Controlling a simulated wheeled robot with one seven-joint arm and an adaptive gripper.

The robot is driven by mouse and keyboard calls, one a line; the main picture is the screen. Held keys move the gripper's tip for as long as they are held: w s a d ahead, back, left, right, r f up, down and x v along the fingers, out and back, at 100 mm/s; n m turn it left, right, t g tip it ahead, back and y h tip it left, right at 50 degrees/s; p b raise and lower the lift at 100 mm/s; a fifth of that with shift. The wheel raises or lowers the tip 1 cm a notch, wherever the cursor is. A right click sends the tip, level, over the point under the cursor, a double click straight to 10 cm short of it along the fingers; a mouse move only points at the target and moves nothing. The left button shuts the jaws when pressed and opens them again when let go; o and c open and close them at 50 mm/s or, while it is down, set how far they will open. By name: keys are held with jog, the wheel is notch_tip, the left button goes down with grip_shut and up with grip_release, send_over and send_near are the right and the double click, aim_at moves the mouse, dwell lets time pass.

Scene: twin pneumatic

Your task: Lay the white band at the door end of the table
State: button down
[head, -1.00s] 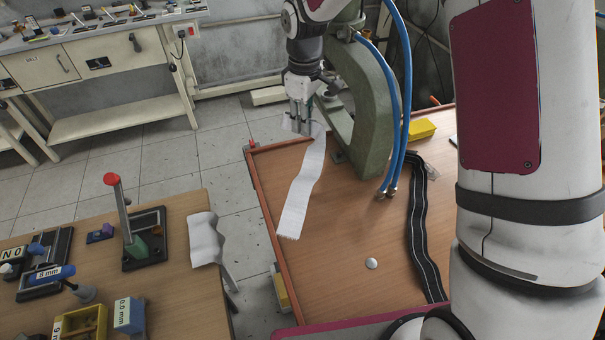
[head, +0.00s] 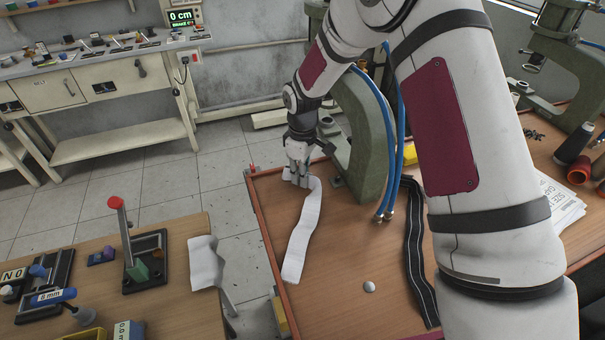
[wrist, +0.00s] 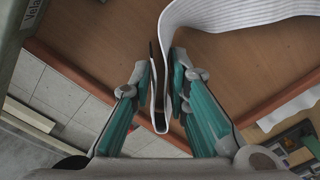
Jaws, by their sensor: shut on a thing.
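The white band (head: 303,228) runs along the left side of the brown table (head: 335,265), inside its raised edge. My gripper (head: 299,180) is at the band's far end, low over the table's far left corner. In the wrist view my gripper (wrist: 161,95) is shut on the white band (wrist: 240,10), with a fold of it pinched between the teal fingers. The rest of the band curves away over the tabletop in that view. The band's near end lies toward the front left of the table. No door shows, so I cannot tell which end is the door end.
A black band with pale lines (head: 413,250) lies right of a green press (head: 362,130) with blue hoses. A white round button (head: 369,287) is on the table. A second table (head: 185,310) at left holds tools and a white cloth (head: 204,262).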

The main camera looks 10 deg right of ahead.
jog(key=c, duration=1.5)
grip_release()
jog(key=shift+c, duration=0.2)
jog(key=s+d+r+m+t+b, duration=0.1)
jog(key=s+d+r, duration=0.15)
jog(key=r, duration=0.85)
jog(key=s+d+r+m, duration=0.1)
jog(key=s+r+m, duration=0.15)
jog(key=r, duration=0.85)
jog(key=s+d+r+m+t, duration=0.1)
jog(key=s+d+r+m, duration=0.1)
jog(key=s, duration=0.6)
jog(key=s+d+r+m+t, duration=0.2)
jog(key=s+d+r+m, duration=0.1)
jog(key=s, duration=0.6)
jog(key=s+d+r+m+t, duration=0.1)
jog(key=s+d+r+m, duration=0.1)
jog(key=s, duration=0.6)
jog(key=shift+s+d+r, duration=0.25)
jog(key=shift+r, duration=0.15)
